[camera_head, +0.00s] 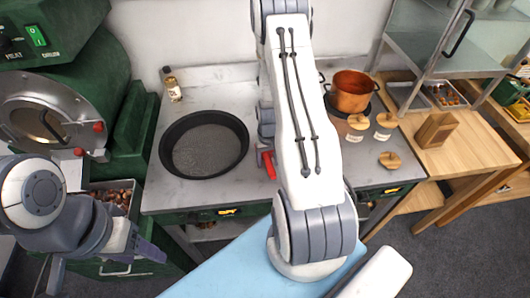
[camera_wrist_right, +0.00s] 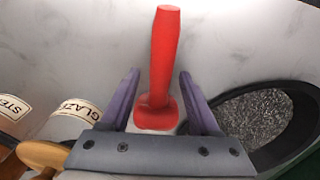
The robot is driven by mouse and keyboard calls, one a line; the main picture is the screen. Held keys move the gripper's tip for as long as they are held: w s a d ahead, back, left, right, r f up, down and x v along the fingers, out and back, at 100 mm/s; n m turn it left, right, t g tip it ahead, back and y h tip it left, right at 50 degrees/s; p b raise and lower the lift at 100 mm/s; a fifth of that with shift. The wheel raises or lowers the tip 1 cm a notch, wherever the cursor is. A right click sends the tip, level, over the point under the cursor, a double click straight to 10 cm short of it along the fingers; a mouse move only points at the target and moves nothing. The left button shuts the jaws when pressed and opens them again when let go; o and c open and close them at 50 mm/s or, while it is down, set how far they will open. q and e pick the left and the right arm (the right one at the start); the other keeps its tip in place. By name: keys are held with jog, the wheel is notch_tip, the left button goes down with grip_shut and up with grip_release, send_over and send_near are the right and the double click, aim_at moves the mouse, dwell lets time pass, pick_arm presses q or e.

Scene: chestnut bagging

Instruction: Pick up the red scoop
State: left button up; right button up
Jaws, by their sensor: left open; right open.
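The red scoop (camera_wrist_right: 163,62) lies on the grey metal counter in the right wrist view. Its handle points away and its lower end is between the two fingers of my right gripper (camera_wrist_right: 160,98). The fingers are open, with a gap on both sides of the scoop. In the head view only part of the red scoop (camera_head: 268,165) shows, just left of my right arm, which hides the rest and most of the right gripper. My left gripper (camera_head: 100,270) is open and empty at the lower left, near the green machine.
A black round pan (camera_head: 204,113) sits on the counter left of the scoop. A copper pot (camera_head: 351,98) and jars with wooden lids (camera_head: 385,120) stand right of my right arm. A bin of chestnuts (camera_head: 117,195) is by the green machine (camera_head: 60,85).

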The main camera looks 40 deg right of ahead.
aim_at(268, 161)
grip_shut()
jog(key=shift+r, duration=0.15)
jog(key=shift+w+r, duration=0.1)
jog(key=shift+r, duration=0.5)
notch_tip(268, 161, up, 9)
jog(key=shift+f+b, duration=0.2)
jog(key=shift+b, duration=0.85)
